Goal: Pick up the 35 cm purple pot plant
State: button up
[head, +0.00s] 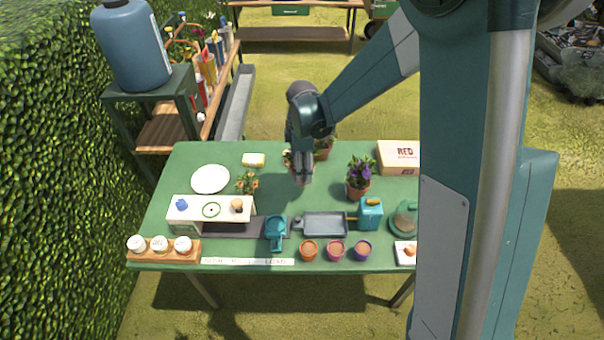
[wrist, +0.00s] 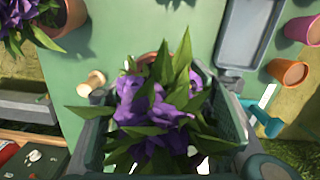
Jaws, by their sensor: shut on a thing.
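In the wrist view a purple pot plant (wrist: 150,105), with purple flowers and green leaves, sits between the two fingers of my gripper (wrist: 165,135). The fingers are shut on it; part of a terracotta rim shows behind the leaves. In the head view my gripper (head: 303,175) points down over the back middle of the table and hides most of this plant; I cannot tell whether it is off the table. A second purple plant (head: 360,172) in a terracotta pot stands to the right; it also shows at the wrist view's upper left (wrist: 65,18). I cannot read either height.
The green table (head: 330,190) also holds another pot plant (head: 324,150) behind my gripper, an orange-flowered plant (head: 247,182), a white plate (head: 210,179), a grey tray (head: 325,228), a teal watering can (head: 370,214), small pots (head: 336,250) and a cardboard box (head: 398,158).

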jog(key=shift+r, duration=2.05)
